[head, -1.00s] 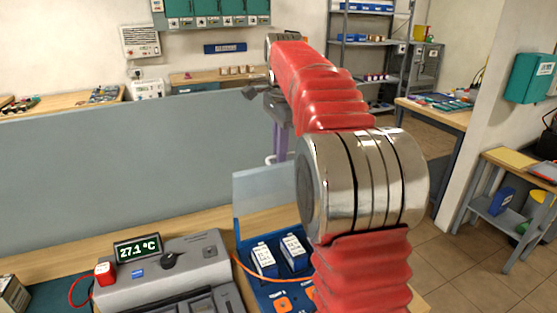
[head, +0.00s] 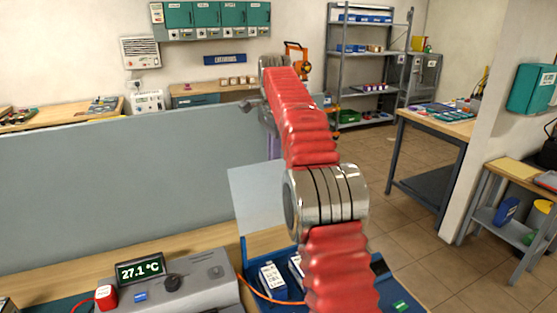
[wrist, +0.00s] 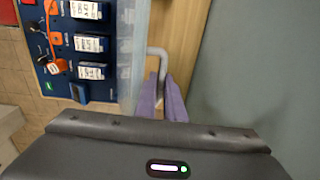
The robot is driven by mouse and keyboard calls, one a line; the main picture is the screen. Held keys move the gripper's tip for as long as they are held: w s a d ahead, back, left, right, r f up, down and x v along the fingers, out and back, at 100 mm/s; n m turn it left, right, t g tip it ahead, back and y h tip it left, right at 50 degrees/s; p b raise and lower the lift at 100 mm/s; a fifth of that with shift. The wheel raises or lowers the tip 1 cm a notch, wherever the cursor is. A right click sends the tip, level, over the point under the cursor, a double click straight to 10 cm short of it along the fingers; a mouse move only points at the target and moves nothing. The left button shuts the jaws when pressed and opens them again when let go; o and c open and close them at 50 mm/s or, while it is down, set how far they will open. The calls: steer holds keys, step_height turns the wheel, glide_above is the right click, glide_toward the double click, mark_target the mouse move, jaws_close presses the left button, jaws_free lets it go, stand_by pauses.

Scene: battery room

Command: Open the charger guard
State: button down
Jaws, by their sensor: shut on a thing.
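The charger guard is a clear panel (head: 254,196) standing raised at the back of the blue charger (head: 243,252), leaning towards the grey partition. In the wrist view the guard (wrist: 130,55) shows nearly edge-on, with a grey bar handle (wrist: 158,52) on its partition side. My gripper (wrist: 168,99), with purple fingers, is shut on this handle. In the head view my red arm hides most of the gripper and part of the charger. White-labelled battery packs (wrist: 89,44) sit in the charger.
A grey partition (head: 120,180) stands close behind the guard and my gripper. A grey unit with a 27.1 °C display (head: 140,268) stands left of the charger, and an orange cable (head: 262,295) runs between them. Open floor lies to the right.

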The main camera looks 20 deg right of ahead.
steer(key=shift+w+a+r, duration=0.25)
steer(key=shift+w+a, duration=0.1)
steer(key=c, duration=1.8)
jaws_free()
steer(key=shift+f, duration=0.15)
steer(key=shift+c, duration=0.2)
steer(key=shift+s+d+f, duration=0.1)
steer(key=shift+s, duration=0.05)
